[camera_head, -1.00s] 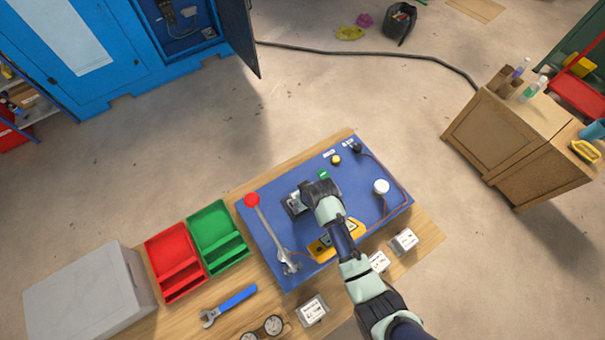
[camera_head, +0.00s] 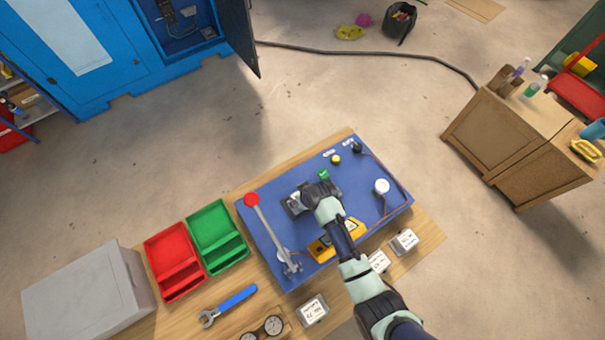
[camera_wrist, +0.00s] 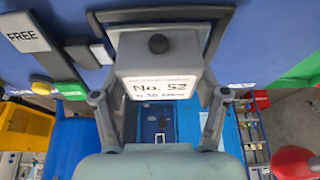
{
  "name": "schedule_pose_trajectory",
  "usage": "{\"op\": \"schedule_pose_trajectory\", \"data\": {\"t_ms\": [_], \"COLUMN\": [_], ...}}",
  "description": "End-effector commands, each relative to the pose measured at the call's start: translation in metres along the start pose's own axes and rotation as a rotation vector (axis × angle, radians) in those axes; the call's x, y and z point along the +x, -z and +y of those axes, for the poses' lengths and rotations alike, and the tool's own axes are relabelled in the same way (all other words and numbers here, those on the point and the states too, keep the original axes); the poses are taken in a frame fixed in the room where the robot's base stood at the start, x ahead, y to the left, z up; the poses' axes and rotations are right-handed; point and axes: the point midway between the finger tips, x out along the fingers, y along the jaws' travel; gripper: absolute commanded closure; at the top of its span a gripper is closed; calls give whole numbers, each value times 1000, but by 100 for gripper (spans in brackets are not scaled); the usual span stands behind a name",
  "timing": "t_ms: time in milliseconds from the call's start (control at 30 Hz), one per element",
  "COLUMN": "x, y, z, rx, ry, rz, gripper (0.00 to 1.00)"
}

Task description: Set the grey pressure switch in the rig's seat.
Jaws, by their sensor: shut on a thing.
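The grey pressure switch (camera_wrist: 160,62) is between my gripper's two fingers in the wrist view. It is a grey box with a dark round knob and a white label reading "No. 52". My gripper (camera_head: 311,194) is shut on it, over the middle of the blue rig board (camera_head: 345,262). In the head view my gripper and wrist hide most of the switch. A dark grey frame (camera_wrist: 160,15) runs around the switch's far end in the wrist view. I cannot tell whether this is the seat, or whether the switch touches it.
A red-knobbed lever (camera_head: 252,200) stands left of my gripper. A yellow block (camera_head: 321,249) and a white round cap (camera_head: 382,186) are also on the board. Red (camera_head: 173,262) and green (camera_head: 218,237) bins, a wrench (camera_head: 228,306) and labelled boxes (camera_head: 313,310) crowd the bench.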

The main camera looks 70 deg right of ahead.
Motion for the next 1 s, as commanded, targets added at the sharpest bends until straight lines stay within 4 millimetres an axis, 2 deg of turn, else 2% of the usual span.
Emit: {"op": "schedule_pose_trajectory", "data": {"t_ms": [100,133,267,300,667,767,1000], "x": [2,2,2,2,-1,-15,-75], "y": [0,0,0,0,-1,0,0], "z": [0,0,0,0,0,0,0], "rx": [0,0,0,0,0,0,0], "ry": [0,0,0,0,0,-1,-1], "rz": [1,1,1,1,1,3,5], "gripper": [78,24,3,0,0,0,0]}}
